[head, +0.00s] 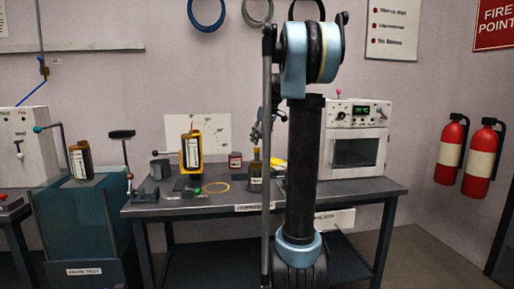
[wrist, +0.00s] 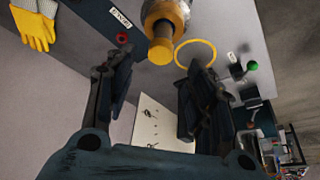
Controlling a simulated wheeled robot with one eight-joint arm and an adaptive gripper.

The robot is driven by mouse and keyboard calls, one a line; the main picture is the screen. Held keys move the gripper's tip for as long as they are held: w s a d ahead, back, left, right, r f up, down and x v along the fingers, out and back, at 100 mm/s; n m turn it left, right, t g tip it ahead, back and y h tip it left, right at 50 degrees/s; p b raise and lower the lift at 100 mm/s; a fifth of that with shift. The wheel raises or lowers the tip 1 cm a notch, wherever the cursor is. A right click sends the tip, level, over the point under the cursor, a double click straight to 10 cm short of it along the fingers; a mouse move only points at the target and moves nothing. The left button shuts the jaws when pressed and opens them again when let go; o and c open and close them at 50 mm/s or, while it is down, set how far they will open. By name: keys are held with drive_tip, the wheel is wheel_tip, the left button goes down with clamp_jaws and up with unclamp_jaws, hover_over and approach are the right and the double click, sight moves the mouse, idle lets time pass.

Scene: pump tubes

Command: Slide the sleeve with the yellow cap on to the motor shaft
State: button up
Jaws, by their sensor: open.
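A sleeve with a yellow cap (wrist: 160,50) shows end-on at the top of the wrist view, its metallic, brownish body running out of the frame. It appears to be the upright capped piece (head: 256,165) on the workbench in the head view. My gripper (head: 258,132) is open and empty above that piece. In the wrist view its two dark fingers stand apart, with the cap beyond and between their tips. No contact shows. A dark labelled cylinder in a yellow holder (head: 191,150) stands further left on the bench. I cannot tell which part is the motor shaft.
A yellow ring (head: 216,187) lies on the bench (head: 160,208). An oven-like instrument (head: 354,140) is at the right. A teal tank (head: 82,225) stands left of the bench.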

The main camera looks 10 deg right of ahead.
drive_tip(key=v, duration=0.6)
drive_tip(key=shift+r, duration=0.1)
idle(0.6)
drive_tip(key=s+a+f+m, duration=0.1)
drive_tip(key=s+f, duration=0.3)
drive_tip(key=s, duration=0.3)
drive_tip(key=s+a+f+m+g+h, duration=0.1)
drive_tip(key=s+f, duration=0.4)
drive_tip(key=s, duration=0.3)
drive_tip(key=s+a+f+m, duration=0.1)
drive_tip(key=s+f+m, duration=0.1)
drive_tip(key=s+f, duration=0.35)
drive_tip(key=s+f+m+h, duration=0.1)
drive_tip(key=s+f+m, duration=0.2)
drive_tip(key=s+f, duration=1.5)
drive_tip(key=shift+s+h, duration=0.4)
drive_tip(key=shift+s, duration=0.65)
